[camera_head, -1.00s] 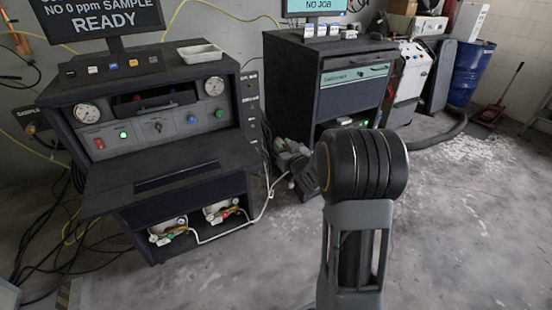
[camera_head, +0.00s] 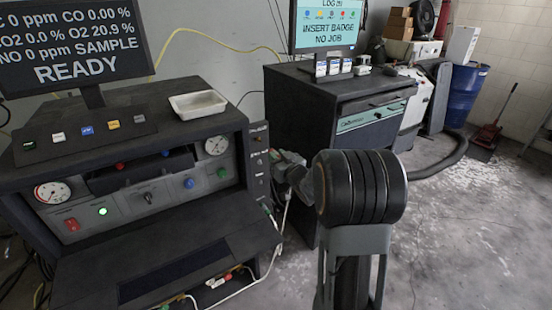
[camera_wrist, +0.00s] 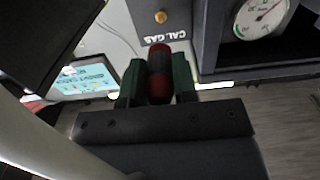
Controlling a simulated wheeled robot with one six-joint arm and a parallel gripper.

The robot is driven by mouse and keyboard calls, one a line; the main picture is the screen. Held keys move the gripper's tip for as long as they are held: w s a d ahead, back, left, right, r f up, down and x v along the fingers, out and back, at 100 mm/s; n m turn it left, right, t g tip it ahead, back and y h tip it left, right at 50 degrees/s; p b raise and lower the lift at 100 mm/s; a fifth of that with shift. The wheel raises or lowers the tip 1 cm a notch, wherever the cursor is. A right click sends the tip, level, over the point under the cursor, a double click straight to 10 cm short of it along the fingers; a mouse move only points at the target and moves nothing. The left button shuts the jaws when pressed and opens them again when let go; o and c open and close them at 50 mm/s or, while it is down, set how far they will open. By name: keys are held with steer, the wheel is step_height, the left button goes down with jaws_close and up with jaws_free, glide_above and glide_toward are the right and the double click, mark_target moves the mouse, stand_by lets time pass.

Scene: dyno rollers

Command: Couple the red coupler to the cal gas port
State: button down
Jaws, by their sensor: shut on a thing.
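In the wrist view my gripper (camera_wrist: 158,62) is shut on the red coupler (camera_wrist: 159,88), a short red and black cylinder between two dark green fingers. Its red tip points up the picture. Coupler and port look apart. In the head view, the narrow side panel (camera_head: 258,150) stands at the analyzer's right edge; the coupler cannot be made out there.
The analyzer bench (camera_head: 150,215) fills the left, with a white tray (camera_head: 198,104) on top. A dark cabinet (camera_head: 300,105) with a screen stands behind to the right. In the wrist view a dial gauge (camera_wrist: 262,18) is close at right. Open floor lies at right.

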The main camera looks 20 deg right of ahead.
mark_target(272, 150)
steer(key=shift+w+r, duration=0.2)
steer(key=shift+w, duration=0.45)
steer(key=shift+w+a, duration=0.2)
steer(key=shift+w, duration=0.85)
steer(key=shift+w+a+p, duration=0.2)
steer(key=shift+w+p, duration=0.4)
steer(key=shift+w, duration=1.25)
steer(key=shift+r, duration=0.1)
steer(key=shift+w+a+b, duration=0.1)
steer(key=shift+w+b, duration=0.75)
steer(key=shift+b, duration=0.05)
steer(key=c, duration=0.8)
jaws_free()
steer(key=shift+s, duration=0.15)
